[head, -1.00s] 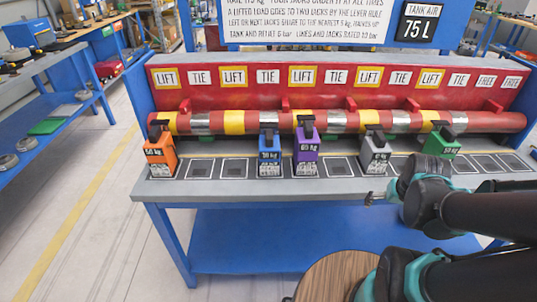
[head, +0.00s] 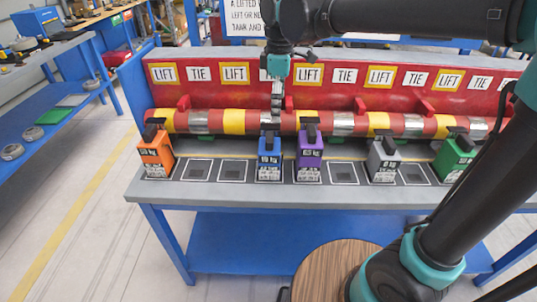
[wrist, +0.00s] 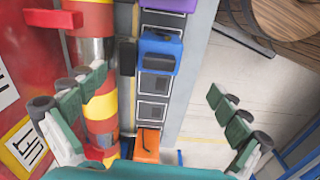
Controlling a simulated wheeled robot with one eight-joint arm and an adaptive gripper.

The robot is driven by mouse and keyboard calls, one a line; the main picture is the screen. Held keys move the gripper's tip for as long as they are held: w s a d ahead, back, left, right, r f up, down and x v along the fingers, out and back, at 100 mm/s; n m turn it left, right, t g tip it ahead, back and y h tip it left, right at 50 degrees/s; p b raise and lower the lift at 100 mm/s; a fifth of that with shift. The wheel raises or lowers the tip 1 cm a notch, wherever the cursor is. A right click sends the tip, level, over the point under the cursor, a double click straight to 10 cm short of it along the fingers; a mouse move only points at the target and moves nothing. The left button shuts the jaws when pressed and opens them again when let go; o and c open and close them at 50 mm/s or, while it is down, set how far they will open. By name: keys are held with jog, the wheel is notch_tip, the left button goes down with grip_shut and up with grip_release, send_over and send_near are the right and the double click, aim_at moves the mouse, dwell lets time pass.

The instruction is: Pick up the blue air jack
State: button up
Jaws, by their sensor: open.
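The blue air jack (head: 269,158) stands upright on the grey bench top, just left of the purple jack (head: 309,160). My gripper (head: 276,105) points down above the blue jack, in front of the red panel, and looks apart from it. In the wrist view my gripper (wrist: 156,86) is open with its fingers wide apart and nothing between them held. The blue jack also shows there (wrist: 160,52), above the middle of the picture, beyond the line between the fingertips.
An orange jack (head: 156,155) stands at the left, a grey jack (head: 383,160) and a green jack (head: 454,158) at the right. A red and yellow striped pipe (head: 234,121) runs behind the jacks. Empty square pads (head: 233,170) lie between orange and blue.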

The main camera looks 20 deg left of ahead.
aim_at(270, 136)
jog(key=shift+n, duration=0.5)
jog(key=f, duration=0.3)
jog(key=a+f, duration=0.1)
jog(key=f, duration=0.3)
jog(key=a+f, duration=0.1)
jog(key=f, duration=0.3)
jog(key=shift+s, duration=0.3)
jog(key=shift+a+f, duration=0.1)
jog(key=shift+f, duration=2.6)
jog(key=c, duration=1.9)
jog(key=shift+r, duration=0.2)
